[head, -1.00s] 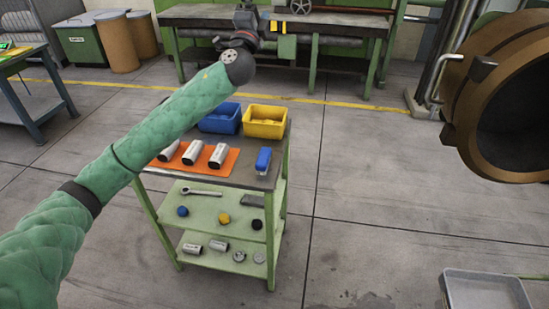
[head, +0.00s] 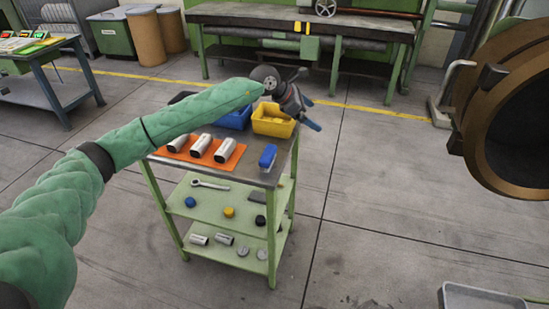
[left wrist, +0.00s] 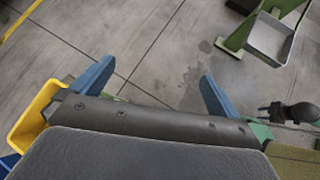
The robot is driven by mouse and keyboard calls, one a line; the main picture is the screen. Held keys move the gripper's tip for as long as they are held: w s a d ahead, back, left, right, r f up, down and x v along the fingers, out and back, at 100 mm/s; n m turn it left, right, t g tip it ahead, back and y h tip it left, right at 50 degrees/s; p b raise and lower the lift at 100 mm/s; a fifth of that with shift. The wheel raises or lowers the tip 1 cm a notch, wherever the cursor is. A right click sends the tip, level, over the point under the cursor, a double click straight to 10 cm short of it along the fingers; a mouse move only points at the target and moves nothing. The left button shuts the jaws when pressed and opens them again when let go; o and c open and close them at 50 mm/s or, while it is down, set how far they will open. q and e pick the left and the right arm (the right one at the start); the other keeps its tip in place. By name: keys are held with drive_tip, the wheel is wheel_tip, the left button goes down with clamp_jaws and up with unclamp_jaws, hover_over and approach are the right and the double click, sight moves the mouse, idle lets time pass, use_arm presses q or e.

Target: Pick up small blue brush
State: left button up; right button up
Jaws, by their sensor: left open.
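The small blue brush (head: 268,157) stands on the top of the green cart, near its right front corner, in the head view. The brush does not show in that view. My right gripper is not in view.
The cart top (head: 245,180) also carries an orange mat (head: 182,156) with three silver cylinders, a blue bin (head: 238,117) and a yellow bin (head: 272,124). The yellow bin edges into the left wrist view (left wrist: 33,115). A large brown ring (head: 478,135) stands right. Floor between is clear.

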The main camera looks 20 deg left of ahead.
use_arm(q)
drive_tip(key=s+a+f+m+g+y, duration=0.2)
drive_tip(key=a+f+y, duration=0.3)
drive_tip(key=a+f, duration=0.15)
drive_tip(key=m+g+y, duration=0.2)
drive_tip(key=y, duration=0.2)
hover_over(268, 152)
drive_tip(key=shift+w+f, duration=0.1)
drive_tip(key=shift+f, duration=0.2)
drive_tip(key=shift+f+p, duration=0.5)
drive_tip(key=shift+f, duration=0.75)
drive_tip(key=f+p, duration=0.1)
drive_tip(key=f, duration=0.1)
drive_tip(key=f+p, duration=0.2)
drive_tip(key=shift+s+f, duration=0.2)
drive_tip(key=shift+f, duration=0.45)
drive_tip(key=c, duration=0.6)
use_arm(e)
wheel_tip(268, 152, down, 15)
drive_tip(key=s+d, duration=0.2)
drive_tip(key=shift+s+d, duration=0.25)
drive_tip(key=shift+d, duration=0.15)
